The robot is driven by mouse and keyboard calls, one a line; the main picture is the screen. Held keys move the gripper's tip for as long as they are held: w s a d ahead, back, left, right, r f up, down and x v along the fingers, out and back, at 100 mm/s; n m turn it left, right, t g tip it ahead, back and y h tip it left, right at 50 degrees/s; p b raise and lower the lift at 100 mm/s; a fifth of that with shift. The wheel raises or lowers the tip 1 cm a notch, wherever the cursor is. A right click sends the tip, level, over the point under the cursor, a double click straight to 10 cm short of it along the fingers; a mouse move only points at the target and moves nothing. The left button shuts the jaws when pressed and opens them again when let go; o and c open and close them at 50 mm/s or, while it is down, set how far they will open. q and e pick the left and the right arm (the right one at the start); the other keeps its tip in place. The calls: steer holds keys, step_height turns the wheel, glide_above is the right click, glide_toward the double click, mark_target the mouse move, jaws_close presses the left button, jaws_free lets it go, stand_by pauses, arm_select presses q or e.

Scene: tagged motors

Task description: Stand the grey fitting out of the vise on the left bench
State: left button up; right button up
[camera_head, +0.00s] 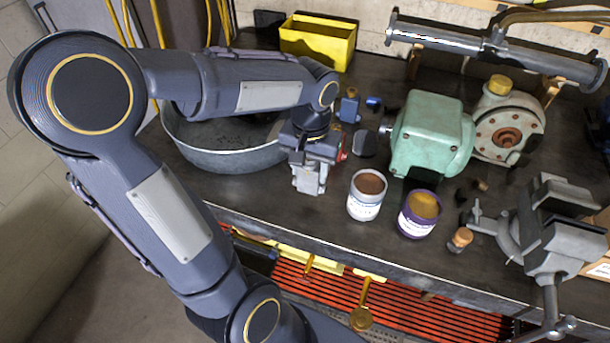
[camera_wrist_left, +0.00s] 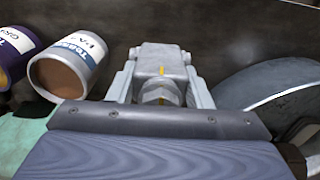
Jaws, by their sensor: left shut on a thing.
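The grey fitting (camera_wrist_left: 161,62), a blocky metal piece with a hexagonal part and a yellow mark, sits between the two fingers of my left gripper in the left wrist view. My left gripper (camera_head: 309,182) is shut on it and points down over the dark bench, beside the round metal tub. In the head view the fingers mostly hide the fitting. I cannot tell whether it touches the bench top. The grey vise (camera_head: 565,245) stands at the right front of the bench, well away from the gripper. My right gripper is not in view.
Beside the gripper are a metal tub (camera_head: 230,158), a white paint can (camera_head: 367,195) and a purple can (camera_head: 419,214). A green motor (camera_head: 430,135), a flanged pump (camera_head: 508,125) and a yellow bin (camera_head: 318,42) stand farther back. The bench's front edge is close to the gripper.

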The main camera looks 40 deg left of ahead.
mark_target(305, 179)
arm_select(q)
steer(key=shift+w+a+f, duration=0.15)
steer(key=shift+a+f, duration=0.25)
steer(key=shift+f, duration=0.05)
steer(key=f, duration=0.3)
steer(key=shift+a, duration=0.35)
steer(key=shift+f, duration=0.45)
steer(key=shift+f, duration=0.2)
steer(key=o, duration=1.2)
